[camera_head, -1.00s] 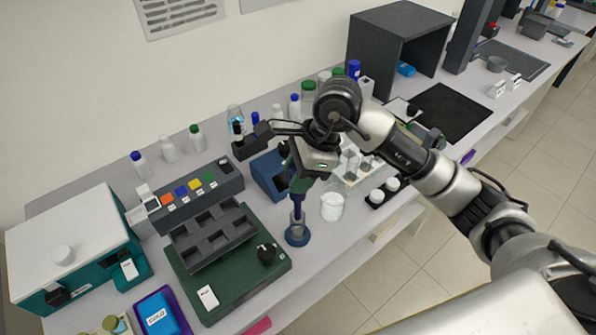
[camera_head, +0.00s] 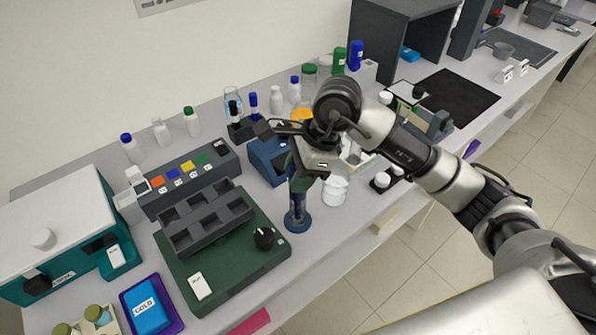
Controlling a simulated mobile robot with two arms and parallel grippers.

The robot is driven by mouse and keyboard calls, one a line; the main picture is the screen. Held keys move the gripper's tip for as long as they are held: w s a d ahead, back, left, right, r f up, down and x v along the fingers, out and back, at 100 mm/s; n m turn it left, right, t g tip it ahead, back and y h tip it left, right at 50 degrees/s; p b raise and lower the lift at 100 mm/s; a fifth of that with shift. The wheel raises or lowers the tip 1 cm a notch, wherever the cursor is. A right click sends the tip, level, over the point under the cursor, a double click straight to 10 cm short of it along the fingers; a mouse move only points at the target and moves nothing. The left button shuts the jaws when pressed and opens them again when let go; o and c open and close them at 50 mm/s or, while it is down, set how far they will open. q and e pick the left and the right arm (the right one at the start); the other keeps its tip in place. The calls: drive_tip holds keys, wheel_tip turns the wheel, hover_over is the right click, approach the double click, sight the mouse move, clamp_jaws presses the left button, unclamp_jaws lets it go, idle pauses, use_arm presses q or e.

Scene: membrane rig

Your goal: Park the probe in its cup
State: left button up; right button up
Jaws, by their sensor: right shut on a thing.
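My right gripper (camera_head: 301,176) reaches in from the right and is shut on the probe (camera_head: 297,190), a dark blue upright stick. The fingers hide the probe's upper part. The cup (camera_head: 298,224), a small holder with a round blue base, stands directly below the gripper on the bench. The probe's lower end appears to be inside the cup's mouth; I cannot tell whether it touches the bottom. My left gripper is not in view.
A green base with a dark rack (camera_head: 223,268) is at the left, and a blue instrument (camera_head: 267,165) is behind. Several bottles line the wall. The bench's front edge is near.

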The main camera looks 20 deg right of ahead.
drive_tip(key=shift+f+b, duration=0.35)
drive_tip(key=shift+b, duration=0.15)
idle(0.6)
drive_tip(key=o, duration=0.9)
drive_tip(key=shift+c, duration=0.2)
drive_tip(key=b+v, duration=0.2)
drive_tip(key=v, duration=0.9)
